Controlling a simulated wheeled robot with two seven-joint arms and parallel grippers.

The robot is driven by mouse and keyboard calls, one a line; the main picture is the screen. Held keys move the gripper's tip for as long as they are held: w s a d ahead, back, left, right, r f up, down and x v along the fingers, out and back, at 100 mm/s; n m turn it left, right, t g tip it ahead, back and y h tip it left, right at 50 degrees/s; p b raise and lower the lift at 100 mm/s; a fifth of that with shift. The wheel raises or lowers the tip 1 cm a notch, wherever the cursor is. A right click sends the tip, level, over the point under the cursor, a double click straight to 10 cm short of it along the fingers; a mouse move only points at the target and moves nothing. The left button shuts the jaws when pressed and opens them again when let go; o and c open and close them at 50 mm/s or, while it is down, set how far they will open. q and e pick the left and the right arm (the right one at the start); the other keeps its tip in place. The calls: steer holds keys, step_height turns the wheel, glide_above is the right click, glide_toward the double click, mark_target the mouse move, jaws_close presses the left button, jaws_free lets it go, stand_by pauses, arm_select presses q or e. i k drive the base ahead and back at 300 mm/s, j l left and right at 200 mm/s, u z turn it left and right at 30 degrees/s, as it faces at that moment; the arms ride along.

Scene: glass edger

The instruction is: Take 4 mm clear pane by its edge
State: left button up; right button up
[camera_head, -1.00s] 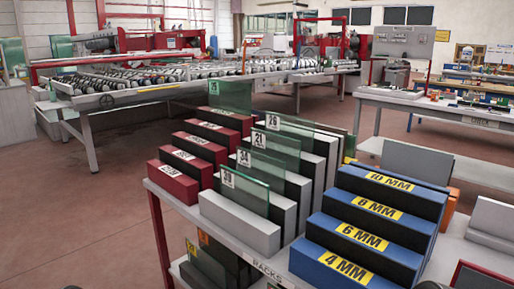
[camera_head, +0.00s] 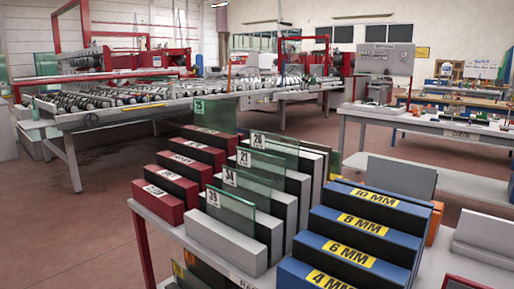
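Several upright glass panes stand in slots of the rack table. The nearest pane, labelled 39 (camera_head: 231,211), stands in the grey blocks. Behind it are panes labelled 34 (camera_head: 247,188), 21 (camera_head: 263,166) and 26 (camera_head: 276,147). A pane labelled 25 (camera_head: 216,115) stands behind the red blocks. The blue block labelled 4 MM (camera_head: 318,277) is nearest, at the bottom edge, partly cut off; no pane shows in the blue blocks. Which pane is the 4 mm clear one I cannot tell. Neither of my grippers is in view.
Red blocks (camera_head: 163,200) stand on the left of the rack table (camera_head: 147,213). Behind is a long roller conveyor (camera_head: 130,112). A white workbench (camera_head: 430,124) stands at the back right. The floor (camera_head: 60,230) on the left is clear.

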mark_target(255, 190)
steer(key=i+j+u, duration=0.1)
steer(key=j, duration=0.3)
steer(key=i+j, duration=0.35)
steer(key=i+j+u, duration=0.15)
steer(key=j, duration=0.25)
steer(key=i, duration=0.1)
